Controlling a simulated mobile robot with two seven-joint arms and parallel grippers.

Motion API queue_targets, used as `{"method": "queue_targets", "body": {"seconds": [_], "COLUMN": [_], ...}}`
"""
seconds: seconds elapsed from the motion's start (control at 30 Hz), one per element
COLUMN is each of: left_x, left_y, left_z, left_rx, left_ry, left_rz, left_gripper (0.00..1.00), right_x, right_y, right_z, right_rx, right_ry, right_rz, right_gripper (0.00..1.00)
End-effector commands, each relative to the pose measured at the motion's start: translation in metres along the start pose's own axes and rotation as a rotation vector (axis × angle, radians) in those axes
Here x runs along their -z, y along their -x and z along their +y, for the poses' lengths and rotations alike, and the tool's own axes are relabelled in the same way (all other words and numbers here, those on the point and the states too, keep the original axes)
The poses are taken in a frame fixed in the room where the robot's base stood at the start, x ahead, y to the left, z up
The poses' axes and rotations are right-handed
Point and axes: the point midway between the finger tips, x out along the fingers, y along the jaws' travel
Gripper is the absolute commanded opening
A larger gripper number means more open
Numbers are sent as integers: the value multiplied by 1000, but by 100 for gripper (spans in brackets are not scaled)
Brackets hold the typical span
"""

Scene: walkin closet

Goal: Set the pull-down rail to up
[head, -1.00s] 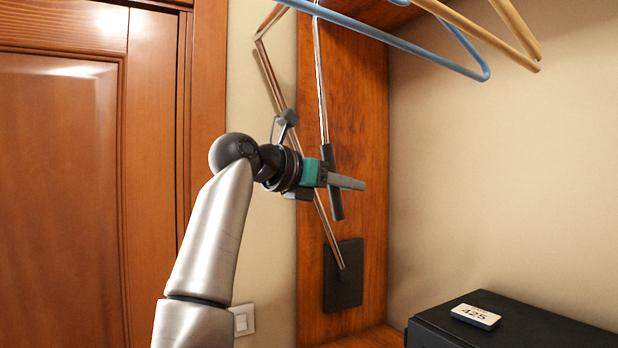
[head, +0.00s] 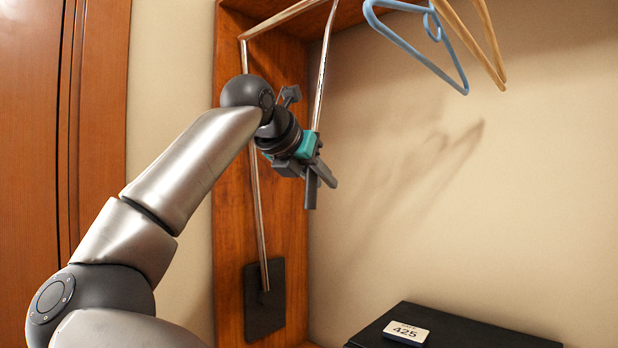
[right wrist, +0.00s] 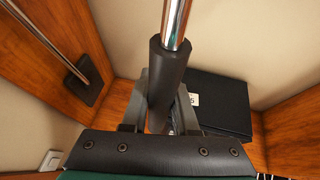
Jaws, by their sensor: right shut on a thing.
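The pull-down rail shows in the head view as a chrome side arm (head: 257,205) on a dark mounting plate (head: 264,300) on the wooden panel. Its pull rod (head: 324,70) hangs from the top and ends in a dark handle (head: 311,190). My right gripper (head: 322,172) is shut on this handle. In the right wrist view the dark grip (right wrist: 166,80) stands between my fingers, with the chrome rod above it. My left gripper is in neither view.
Blue hangers (head: 420,45) and wooden hangers (head: 478,40) hang at the upper right. A black box (head: 470,335) with a white 425 tag (head: 405,333) sits low at the right. A wooden door (head: 30,130) stands at the left.

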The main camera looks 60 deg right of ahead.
Motion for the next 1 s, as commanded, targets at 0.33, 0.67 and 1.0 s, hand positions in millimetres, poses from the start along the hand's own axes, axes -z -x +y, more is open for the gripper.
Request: {"method": "queue_targets", "body": {"seconds": [0.33,0.67,1.0], "left_x": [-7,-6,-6], "left_y": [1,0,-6], "left_z": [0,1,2], "left_rx": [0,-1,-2], "left_ry": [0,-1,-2], "left_rz": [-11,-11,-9], "left_gripper": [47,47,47], "right_x": [-7,-4,-2], "right_y": [2,1,22], "right_z": [-1,0,1], "right_rx": [-3,-1,-4], "right_ry": [-6,-4,-2], "right_rz": [-19,-13,-13], "right_gripper": [34,57,57]}}
